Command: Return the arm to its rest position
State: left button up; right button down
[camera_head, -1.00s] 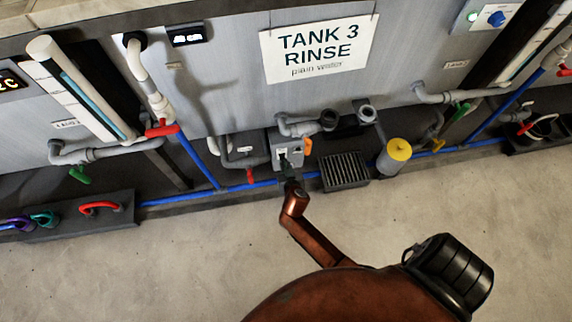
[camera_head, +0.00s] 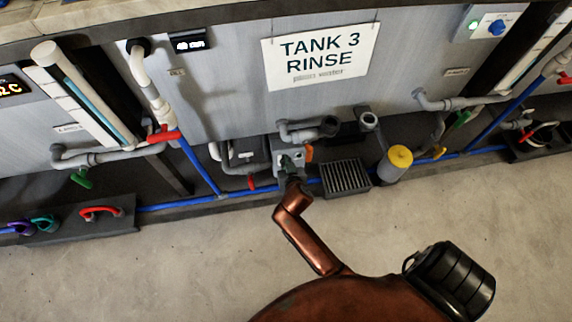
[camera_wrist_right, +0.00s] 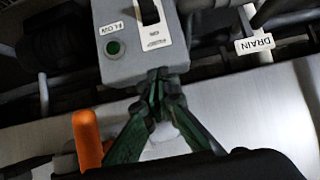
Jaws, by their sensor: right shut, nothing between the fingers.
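My right arm reaches up from the bottom of the head view, and its gripper (camera_head: 288,166) is at the grey pump switch box (camera_head: 283,157) below the Tank 3 sign. In the right wrist view the gripper's green fingers (camera_wrist_right: 158,85) are shut and empty, their tips at the lower edge of the switch box (camera_wrist_right: 115,60). The box has a black rocker switch (camera_wrist_right: 150,12) and a green light (camera_wrist_right: 113,47) beside a FLOW label. I cannot tell whether the fingertips touch the box. My left gripper is not in view.
An orange handle (camera_wrist_right: 87,140) is close beside the fingers in the wrist view. A black grate (camera_head: 345,174) and a yellow-topped cylinder (camera_head: 397,160) stand right of the gripper. Blue pipe (camera_head: 200,202) runs along the tank base. The floor in front is clear.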

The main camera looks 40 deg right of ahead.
jog(key=shift+r, duration=0.35)
dwell(0.3)
